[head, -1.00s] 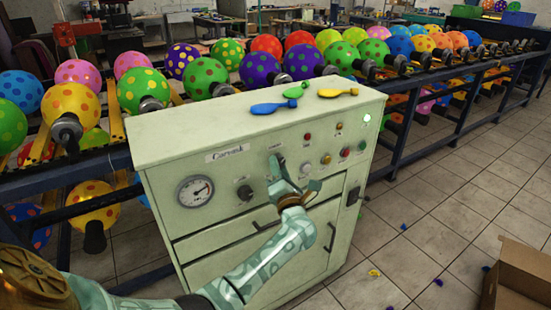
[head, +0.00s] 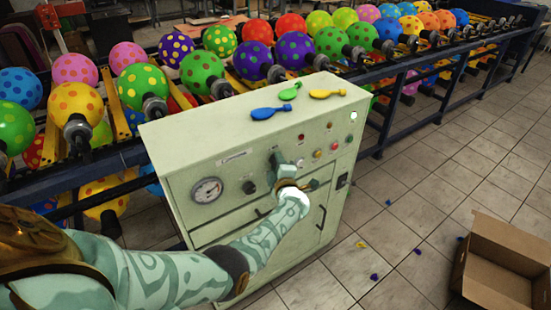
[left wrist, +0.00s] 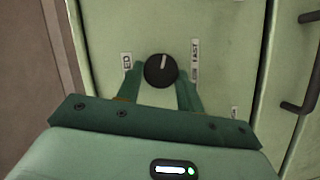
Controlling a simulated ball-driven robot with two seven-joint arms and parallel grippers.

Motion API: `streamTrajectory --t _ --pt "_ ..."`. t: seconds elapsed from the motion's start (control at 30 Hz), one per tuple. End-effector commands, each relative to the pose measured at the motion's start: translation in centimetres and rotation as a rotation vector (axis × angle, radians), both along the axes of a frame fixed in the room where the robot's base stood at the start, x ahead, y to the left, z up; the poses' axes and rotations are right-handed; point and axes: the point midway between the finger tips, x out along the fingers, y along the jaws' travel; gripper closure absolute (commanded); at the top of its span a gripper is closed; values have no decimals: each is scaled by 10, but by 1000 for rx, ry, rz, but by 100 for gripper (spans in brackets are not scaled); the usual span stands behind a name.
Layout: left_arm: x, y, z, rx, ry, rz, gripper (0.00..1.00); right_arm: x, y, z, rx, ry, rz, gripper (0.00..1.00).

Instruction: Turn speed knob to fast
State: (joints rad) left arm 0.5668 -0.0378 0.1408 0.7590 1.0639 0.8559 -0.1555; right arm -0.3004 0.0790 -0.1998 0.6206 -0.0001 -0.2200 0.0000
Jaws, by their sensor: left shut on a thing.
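The speed knob (left wrist: 160,70) is round and black with a pale pointer line. In the left wrist view its pointer is near the top of that picture. A FAST label (left wrist: 195,60) is right of the knob, and a partly hidden label ending in "ED" (left wrist: 126,65) is left of it. My left gripper (left wrist: 160,75) has one green finger on each side of the knob and is shut on it. In the head view my left gripper (head: 276,163) is at the front panel of the pale green cabinet (head: 200,150) and hides the knob. My right gripper is not in view.
The panel also has a gauge (head: 207,190), another black knob (head: 249,187) and several buttons and lamps. Flat balloons, one blue (head: 270,113), lie on the cabinet top. A rack of dotted balloons runs behind. An open cardboard box (head: 505,265) is on the floor at right.

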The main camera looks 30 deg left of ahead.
Motion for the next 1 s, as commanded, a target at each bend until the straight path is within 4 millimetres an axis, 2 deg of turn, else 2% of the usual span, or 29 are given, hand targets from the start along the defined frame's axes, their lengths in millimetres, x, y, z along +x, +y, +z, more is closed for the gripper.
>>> streamTrajectory --t 0.03,0.3,0.63,1.0 --pt "1 -2 5 11 41 -3 86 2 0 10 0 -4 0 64" --pt "2 -3 4 101 256 -4 86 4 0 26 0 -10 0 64" --pt "2 -3 4 173 426 -4 86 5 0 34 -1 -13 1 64" --pt "2 -2 3 197 485 -2 86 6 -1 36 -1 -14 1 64"
